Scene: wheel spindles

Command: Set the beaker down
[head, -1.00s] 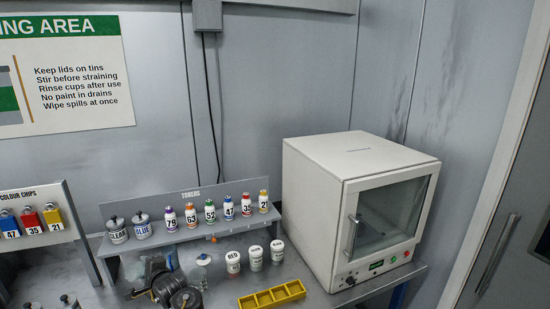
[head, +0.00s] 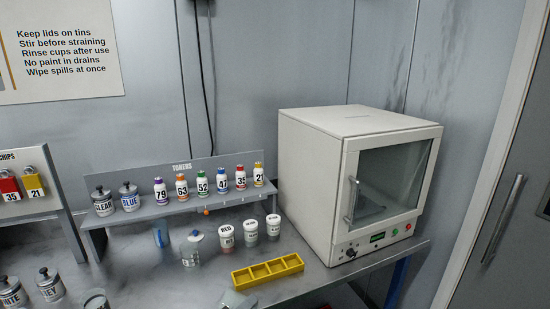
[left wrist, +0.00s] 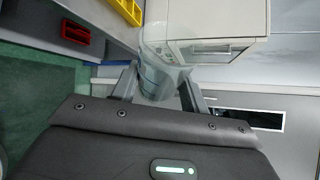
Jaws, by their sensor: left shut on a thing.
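A clear glass beaker (left wrist: 163,62) shows in the left wrist view between the fingers of my left gripper (left wrist: 160,88), which is shut on it. The wrist view shows it in front of the white oven. I cannot tell whether its base touches anything. In the head view my left gripper is not clearly seen; a pale grey piece at the bottom edge is too cut off to tell. My right gripper is in neither view.
The steel bench carries a yellow divided tray (head: 268,270), several white cups (head: 251,229), a clear vessel (head: 191,254) and a white oven (head: 360,190). A toner shelf (head: 180,207) stands behind. Bare bench lies left of the tray. A red bin (left wrist: 75,32) shows below.

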